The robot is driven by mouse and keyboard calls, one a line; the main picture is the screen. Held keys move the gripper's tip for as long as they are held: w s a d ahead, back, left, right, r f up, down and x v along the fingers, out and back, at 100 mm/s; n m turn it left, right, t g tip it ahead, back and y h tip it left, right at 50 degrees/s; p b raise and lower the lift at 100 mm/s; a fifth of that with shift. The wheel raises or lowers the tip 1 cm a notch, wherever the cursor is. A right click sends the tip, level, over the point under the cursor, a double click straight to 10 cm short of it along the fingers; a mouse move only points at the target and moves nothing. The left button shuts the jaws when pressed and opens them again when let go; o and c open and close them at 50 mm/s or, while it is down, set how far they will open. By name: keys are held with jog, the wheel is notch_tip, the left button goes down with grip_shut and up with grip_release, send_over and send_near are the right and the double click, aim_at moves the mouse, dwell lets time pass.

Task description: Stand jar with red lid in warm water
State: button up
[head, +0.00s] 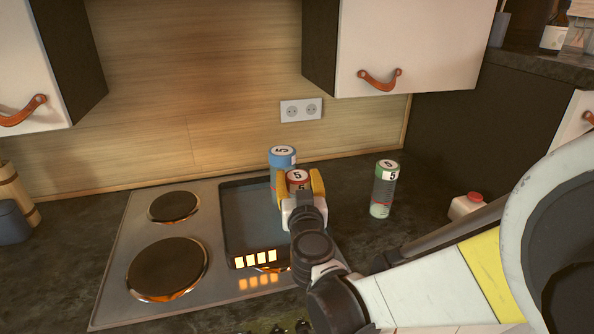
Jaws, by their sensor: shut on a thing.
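My gripper (302,188) has its yellow fingers shut on a jar with a red-rimmed lid (298,178) marked 5. The jar is upright, and its lower part is hidden by the gripper. It is over or in the right part of a dark rectangular pan (226,222) on the hob; I cannot tell whether it touches the bottom. The pan looks bluish-dark inside, which may be water. A blue jar (282,157), also marked 5, stands just behind the held jar, partly hidden.
A green jar (384,190) stands on the dark counter to the right. A small white container with a red cap (466,206) is farther right. Burners (166,269) fill the hob's left side. White cupboards (415,45) hang above.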

jog(key=shift+f, duration=0.2)
jog(key=o, duration=1.4)
jog(key=shift+r, duration=0.15)
jog(key=shift+s+r, duration=0.15)
jog(key=s+p, duration=0.3)
jog(key=s, duration=0.8)
jog(key=s+d+f+m+g+h, duration=0.1)
jog(key=d+f+g+h, duration=0.15)
jog(key=d, duration=0.55)
jog(key=s+d+f+m+g+h, duration=0.1)
jog(key=s+d+m+g+h, duration=0.15)
jog(key=d, duration=0.65)
jog(key=s+g+y, duration=0.1)
jog(key=s+g, duration=0.1)
jog(key=s, duration=0.2)
jog(key=s+f+n+g+y, duration=0.1)
jog(key=s+g, duration=0.1)
jog(key=s, duration=0.2)
jog(key=s+d+f+n+g+y, duration=0.1)
jog(key=s+g, duration=0.1)
jog(key=s, duration=0.2)
jog(key=shift+s+d+f+n, duration=0.1)
jog(key=shift+s+f+n, duration=0.1)
jog(key=shift+n, duration=0.05)
